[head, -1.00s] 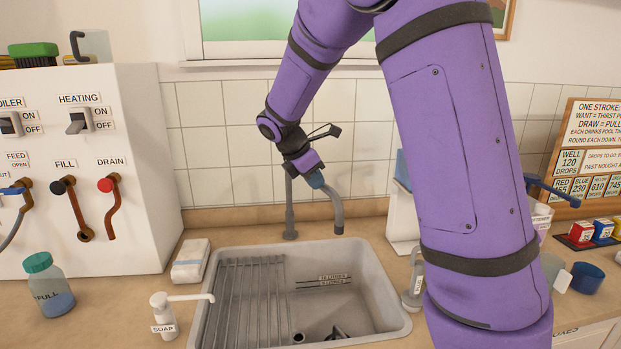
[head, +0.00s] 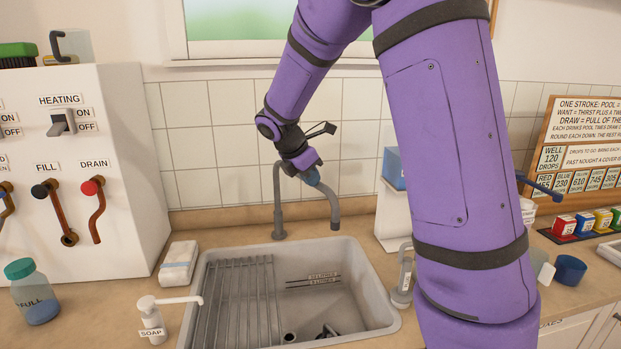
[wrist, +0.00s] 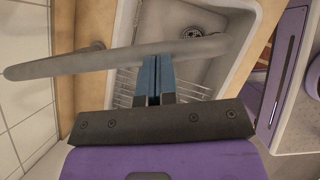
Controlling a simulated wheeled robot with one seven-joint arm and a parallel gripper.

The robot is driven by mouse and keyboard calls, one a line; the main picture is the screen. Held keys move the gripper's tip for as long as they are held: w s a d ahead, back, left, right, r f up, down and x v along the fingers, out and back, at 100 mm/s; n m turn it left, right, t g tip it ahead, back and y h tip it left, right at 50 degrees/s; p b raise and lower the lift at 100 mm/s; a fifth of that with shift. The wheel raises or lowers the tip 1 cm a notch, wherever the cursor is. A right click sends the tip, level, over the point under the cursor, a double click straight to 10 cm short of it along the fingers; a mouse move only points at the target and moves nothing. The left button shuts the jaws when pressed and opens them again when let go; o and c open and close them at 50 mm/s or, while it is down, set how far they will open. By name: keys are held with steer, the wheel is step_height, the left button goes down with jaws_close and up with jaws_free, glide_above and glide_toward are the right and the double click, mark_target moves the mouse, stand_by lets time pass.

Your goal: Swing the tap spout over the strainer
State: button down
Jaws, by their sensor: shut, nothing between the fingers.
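The grey tap has an upright column (head: 278,205) behind the sink, and its curved spout (head: 335,208) reaches forward and right over the basin. In the wrist view the spout (wrist: 95,62) crosses as a long grey bar. My gripper (head: 312,178) is at the spout, with its blue fingers (wrist: 155,75) shut together and empty. Their tips meet the bar's edge in the wrist view; I cannot tell if they touch it. A round strainer (wrist: 192,32) shows in the basin floor, just above the bar near its free end. In the head view the basin bottom is partly cut off.
The sink (head: 375,290) has a drying rack (head: 240,300) on its left. A soap dispenser (head: 152,318) stands at its front left, with a white packet (head: 178,264) behind. A white panel with valves (head: 75,170) is left. My purple arm covers part of the right counter.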

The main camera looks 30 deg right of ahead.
steer(key=a+f+v, duration=0.1)
steer(key=a+v, duration=0.1)
steer(key=v, duration=1.1)
steer(key=s+a+m+t+y, duration=0.3)
steer(key=s+m, duration=1.5)
steer(key=s, duration=1.2)
steer(key=t+y, duration=0.2)
steer(key=y, duration=0.1)
steer(key=shift+f+m, duration=0.25)
steer(key=shift+m, duration=0.05)
steer(key=shift+d, duration=0.15)
